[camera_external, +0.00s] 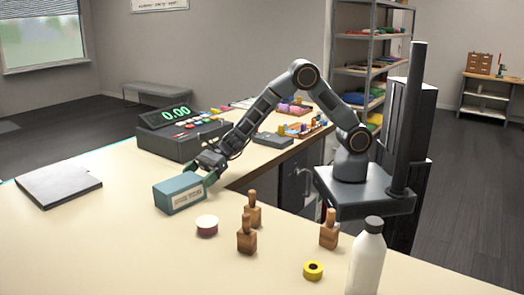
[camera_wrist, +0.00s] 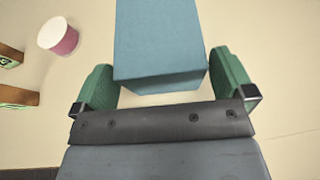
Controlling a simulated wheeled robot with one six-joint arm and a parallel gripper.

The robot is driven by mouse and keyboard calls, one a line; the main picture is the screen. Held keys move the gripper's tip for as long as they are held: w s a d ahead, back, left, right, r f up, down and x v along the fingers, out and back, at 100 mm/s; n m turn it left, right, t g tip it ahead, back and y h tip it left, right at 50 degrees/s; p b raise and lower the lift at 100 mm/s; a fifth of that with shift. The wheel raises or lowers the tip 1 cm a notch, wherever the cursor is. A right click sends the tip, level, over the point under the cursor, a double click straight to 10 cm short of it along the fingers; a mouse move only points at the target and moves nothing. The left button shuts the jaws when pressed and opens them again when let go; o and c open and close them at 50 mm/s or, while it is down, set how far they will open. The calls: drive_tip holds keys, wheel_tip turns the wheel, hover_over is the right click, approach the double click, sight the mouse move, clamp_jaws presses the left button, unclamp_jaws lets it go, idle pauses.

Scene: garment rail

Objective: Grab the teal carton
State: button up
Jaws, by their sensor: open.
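The teal carton (camera_external: 180,193) lies on the cream counter, with a pale label on its front side. In the wrist view the carton (camera_wrist: 158,42) sits ahead of the palm, its near end between the tips of my green fingers. My gripper (camera_external: 208,178) is at the carton's right end, low over the counter. In the wrist view my gripper (camera_wrist: 165,85) is open, with a finger on each side of the carton. The left finger stands apart from it; the right finger is very close, and I cannot tell whether it touches.
A white-and-maroon round tub (camera_external: 207,226), several wooden stamps (camera_external: 246,238), a yellow tape roll (camera_external: 313,270) and a white bottle (camera_external: 367,258) stand nearer the camera. A cash register (camera_external: 182,135) stands behind. A grey folder (camera_external: 58,185) lies left. The counter between folder and carton is clear.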

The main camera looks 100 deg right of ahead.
drive_tip(key=shift+x, duration=1.4)
drive_tip(key=shift+c, duration=0.5)
drive_tip(key=c, duration=0.6)
drive_tip(key=shift+c, duration=0.3)
drive_tip(key=shift+r, duration=0.15)
